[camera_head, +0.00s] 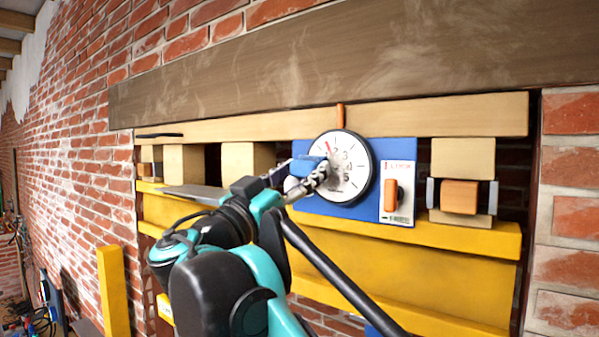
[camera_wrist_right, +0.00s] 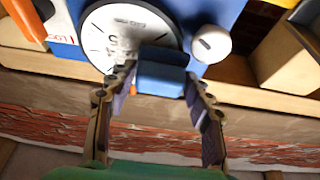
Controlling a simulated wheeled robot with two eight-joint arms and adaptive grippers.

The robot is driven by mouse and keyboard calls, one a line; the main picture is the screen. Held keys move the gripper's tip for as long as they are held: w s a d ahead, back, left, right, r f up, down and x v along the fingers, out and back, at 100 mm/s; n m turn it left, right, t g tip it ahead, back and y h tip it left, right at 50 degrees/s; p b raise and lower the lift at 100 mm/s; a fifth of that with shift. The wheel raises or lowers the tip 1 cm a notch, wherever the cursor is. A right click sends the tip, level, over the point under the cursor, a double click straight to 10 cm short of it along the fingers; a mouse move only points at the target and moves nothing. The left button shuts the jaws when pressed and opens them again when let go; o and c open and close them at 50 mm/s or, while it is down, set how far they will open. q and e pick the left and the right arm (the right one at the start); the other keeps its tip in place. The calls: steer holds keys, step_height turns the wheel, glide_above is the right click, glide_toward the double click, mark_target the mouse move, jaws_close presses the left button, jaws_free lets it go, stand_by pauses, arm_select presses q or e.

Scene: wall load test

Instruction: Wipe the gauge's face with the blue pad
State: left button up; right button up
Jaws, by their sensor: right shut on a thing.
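The round white gauge (camera_head: 362,172), with a black rim, dark numbers and a red mark, is on a blue panel (camera_head: 393,149). A greyish blur shows around the middle of its face. My right gripper (camera_head: 316,176) is shut on the blue pad (camera_head: 306,165) at the left part of the gauge. In the right wrist view the pad (camera_wrist_right: 161,78) sits between the fingertips and overlaps the gauge's edge (camera_wrist_right: 104,42). I cannot tell whether the pad touches the face. My left gripper is not in view.
A white plate with an orange switch (camera_head: 391,195) is right of the gauge. A white knob (camera_wrist_right: 211,44) sits beside it in the wrist view. An orange block (camera_head: 459,197) stands farther right. A yellow beam (camera_head: 420,240) runs below, a wooden beam (camera_head: 445,116) above.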

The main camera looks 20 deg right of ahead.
steer(key=shift+w+d, duration=0.2)
steer(key=shift+d, duration=0.1)
